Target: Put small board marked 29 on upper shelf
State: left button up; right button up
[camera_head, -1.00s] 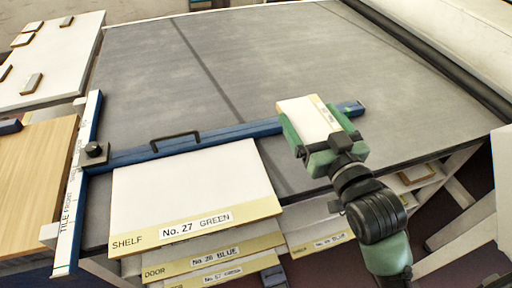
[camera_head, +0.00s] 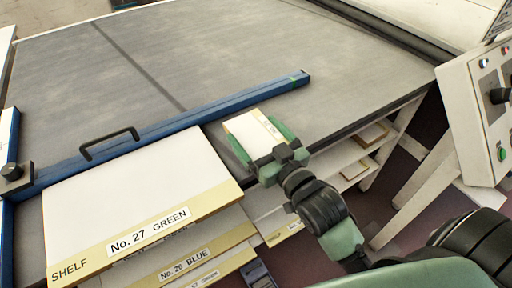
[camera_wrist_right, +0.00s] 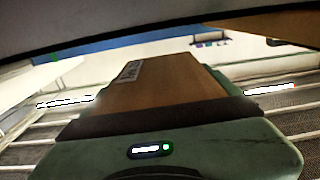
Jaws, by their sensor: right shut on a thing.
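My right gripper (camera_head: 263,147) is shut on a small board (camera_head: 249,131) with a pale top and a yellowish strip along one edge. The strip's print is too small to read. In the right wrist view the board (camera_wrist_right: 165,84) shows a brown face between the green jaws, with a white label at its far end. In the head view the gripper and board are near the front edge of the grey table, right of the large No. 27 GREEN board. Shelves under the table (camera_head: 352,172) show at the right, with small boards on them. My left gripper is not in view.
The No. 27 GREEN board (camera_head: 130,190) lies at the table's front, above a No. 26 BLUE board (camera_head: 185,262). A blue rail (camera_head: 215,116) with a black handle crosses the grey table top (camera_head: 190,55). A control box (camera_head: 480,110) stands at the right.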

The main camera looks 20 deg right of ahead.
aim_at(256, 146)
jog(key=shift+f, duration=2.15)
jog(key=shift+f+b, duration=0.1)
jog(key=shift+b, duration=0.2)
jog(key=o, duration=1.3)
jog(key=shift+s, duration=0.1)
jog(key=s, duration=0.4)
jog(key=s+d+b, duration=0.1)
jog(key=s, duration=0.6)
jog(key=shift+s+d+b, duration=0.3)
jog(key=shift+s, duration=0.05)
